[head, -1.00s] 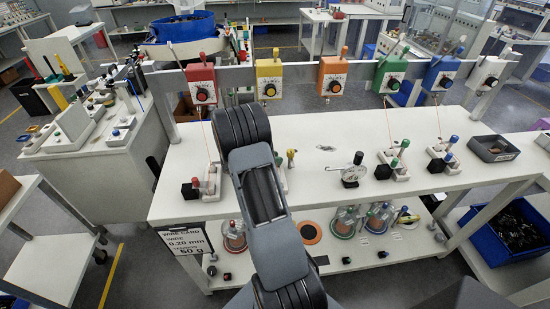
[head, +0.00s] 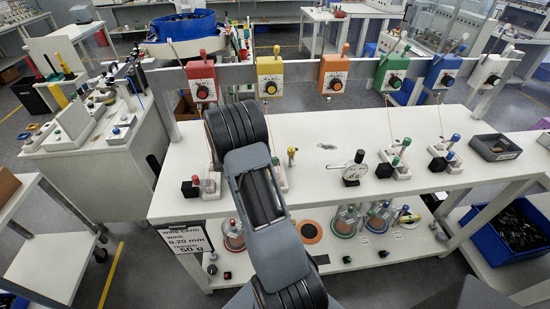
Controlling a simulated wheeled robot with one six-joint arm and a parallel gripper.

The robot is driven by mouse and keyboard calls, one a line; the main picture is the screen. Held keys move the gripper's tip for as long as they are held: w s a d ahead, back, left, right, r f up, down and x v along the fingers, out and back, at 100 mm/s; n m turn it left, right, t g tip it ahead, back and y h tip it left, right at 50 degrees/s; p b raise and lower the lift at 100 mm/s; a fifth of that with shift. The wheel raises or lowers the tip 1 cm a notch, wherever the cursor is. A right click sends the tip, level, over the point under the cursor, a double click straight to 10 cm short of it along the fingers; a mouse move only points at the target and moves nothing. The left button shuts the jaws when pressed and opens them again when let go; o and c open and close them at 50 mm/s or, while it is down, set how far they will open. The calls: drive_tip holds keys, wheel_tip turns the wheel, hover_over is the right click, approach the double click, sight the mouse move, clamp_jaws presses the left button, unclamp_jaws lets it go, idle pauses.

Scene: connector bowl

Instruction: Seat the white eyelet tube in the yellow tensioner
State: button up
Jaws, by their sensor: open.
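The yellow tensioner (head: 270,77) hangs on the grey rail behind the bench, between the red and orange ones. It has a dark round dial on its front and a yellow knob on top. I cannot make out the white eyelet tube in this view. My arm rises from the bottom middle and leans over the bench, just left of and below the yellow tensioner. My gripper cannot be made out; the arm's big dark joint blocks the view beyond it.
Red (head: 202,80), orange (head: 333,74), green (head: 391,73), blue (head: 440,72) and white (head: 489,72) tensioners share the rail. The white bench (head: 330,190) carries small fixtures, a round gauge (head: 354,169) and a grey tray (head: 495,147). Its middle front is mostly clear.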

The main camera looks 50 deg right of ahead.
drive_tip(key=b+v, duration=0.1)
drive_tip(key=v, duration=0.8)
drive_tip(key=s+a+r+m+t+y, duration=0.4)
drive_tip(key=s+a+m+y, duration=0.2)
drive_tip(key=a, duration=0.5)
drive_tip(key=s+a+r+m+t+y, duration=0.4)
drive_tip(key=s+a+m+y, duration=0.3)
drive_tip(key=a, duration=0.5)
drive_tip(key=shift+s+a+r+m, duration=0.25)
drive_tip(key=shift+s+r+m, duration=0.25)
drive_tip(key=shift+r+m, duration=0.2)
drive_tip(key=shift+c, duration=0.3)
drive_tip(key=shift+c, duration=0.6)
drive_tip(key=shift+d, duration=0.15)
